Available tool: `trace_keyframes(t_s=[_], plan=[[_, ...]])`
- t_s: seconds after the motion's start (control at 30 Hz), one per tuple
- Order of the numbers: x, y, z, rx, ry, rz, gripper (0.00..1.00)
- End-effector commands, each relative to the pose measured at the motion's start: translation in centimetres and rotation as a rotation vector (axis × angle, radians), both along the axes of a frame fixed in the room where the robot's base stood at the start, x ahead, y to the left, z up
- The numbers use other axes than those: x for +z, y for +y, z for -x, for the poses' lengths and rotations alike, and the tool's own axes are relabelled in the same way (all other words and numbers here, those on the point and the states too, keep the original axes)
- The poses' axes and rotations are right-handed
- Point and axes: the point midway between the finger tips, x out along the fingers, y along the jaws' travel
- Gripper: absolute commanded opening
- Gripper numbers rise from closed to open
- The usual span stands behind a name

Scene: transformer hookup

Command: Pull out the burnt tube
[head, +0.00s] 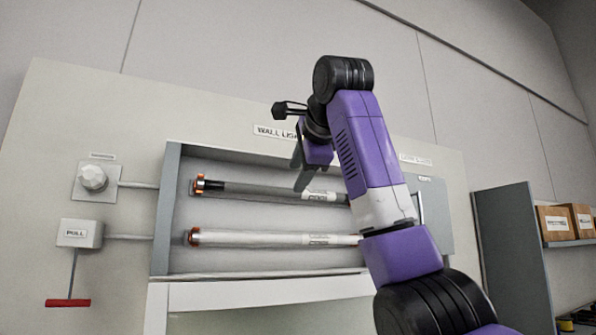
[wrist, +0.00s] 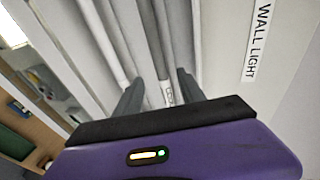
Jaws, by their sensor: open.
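The burnt tube is the dark grey upper tube (head: 250,190) in the wall light, lying level with orange-ringed metal at its left end and a printed label towards the right. A white tube (head: 270,238) lies below it, parallel. My gripper (head: 301,178) is open in front of the upper tube, right of its middle. In the wrist view, the fingers (wrist: 157,80) stand on either side of a tube with its label between them; I cannot tell whether they touch it. My arm hides the right ends of both tubes.
The grey fixture housing (head: 162,215) frames the tubes. Left of it are a white knob (head: 93,177) and a PULL box (head: 80,233) with a red handle (head: 68,303). A shelf (head: 570,243) with boxes stands at the right.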

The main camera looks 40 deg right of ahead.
Motion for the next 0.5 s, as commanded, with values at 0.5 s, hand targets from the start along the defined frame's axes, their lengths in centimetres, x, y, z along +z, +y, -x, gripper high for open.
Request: trace_keyframes(t_s=[0.5], plan=[[-2.1,-2.7,-5.5,-0.001,0.002,-0.001,0.47]])
